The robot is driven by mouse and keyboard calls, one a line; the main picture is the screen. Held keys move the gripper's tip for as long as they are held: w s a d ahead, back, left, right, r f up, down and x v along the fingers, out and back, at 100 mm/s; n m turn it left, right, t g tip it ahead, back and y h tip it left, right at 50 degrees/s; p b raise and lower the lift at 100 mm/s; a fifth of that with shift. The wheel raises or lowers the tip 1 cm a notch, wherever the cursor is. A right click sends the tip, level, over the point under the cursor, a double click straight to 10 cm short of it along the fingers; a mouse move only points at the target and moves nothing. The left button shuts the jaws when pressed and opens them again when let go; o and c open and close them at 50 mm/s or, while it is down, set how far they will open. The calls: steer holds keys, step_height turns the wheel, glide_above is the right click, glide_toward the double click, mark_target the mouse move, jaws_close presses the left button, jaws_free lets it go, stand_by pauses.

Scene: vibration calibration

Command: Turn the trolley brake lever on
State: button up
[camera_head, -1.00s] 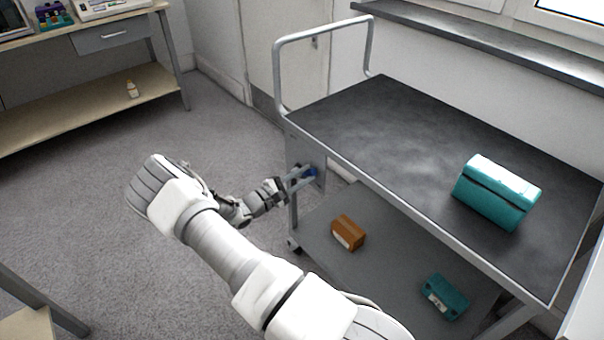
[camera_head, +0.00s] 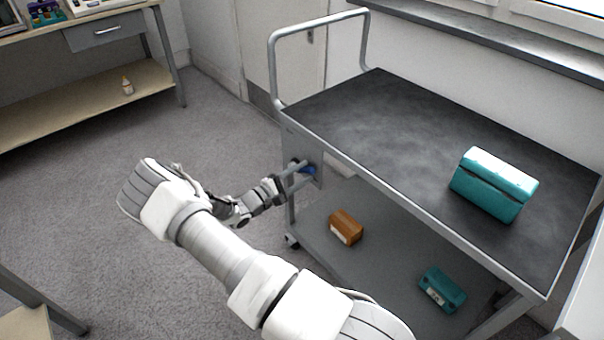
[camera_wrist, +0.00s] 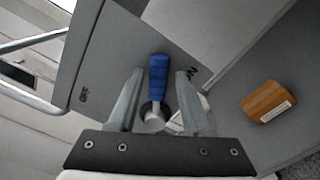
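The trolley (camera_head: 350,165) has a dark top and a grey side plate (camera_wrist: 125,50) facing my arm. The brake lever (camera_wrist: 158,76) has a blue grip and a round metal hub on that plate. In the wrist view it points up, between the letters "OFF" at the left and "ON" at the right. My gripper (camera_wrist: 157,85) is open, with one finger on each side of the lever and gaps on both sides. In the head view my gripper (camera_head: 298,174) is at the plate, and the blue grip (camera_head: 309,170) shows beside the fingers.
A teal case (camera_head: 493,185) stands on the trolley top. A brown box (camera_head: 346,228) and a teal box (camera_head: 442,290) lie on the lower shelf. A tubular handle (camera_head: 273,70) rises at the trolley's end. The floor left of the trolley is clear up to a workbench (camera_head: 85,100).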

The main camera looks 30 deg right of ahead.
steer(key=shift+o, duration=0.4)
steer(key=shift+a+r, duration=0.1)
steer(key=shift+a, duration=0.15)
steer(key=s+a+p, duration=0.2)
steer(key=a+p, duration=0.1)
steer(key=a, duration=1.3)
steer(key=shift+s+a, duration=0.25)
steer(key=shift+a, duration=0.15)
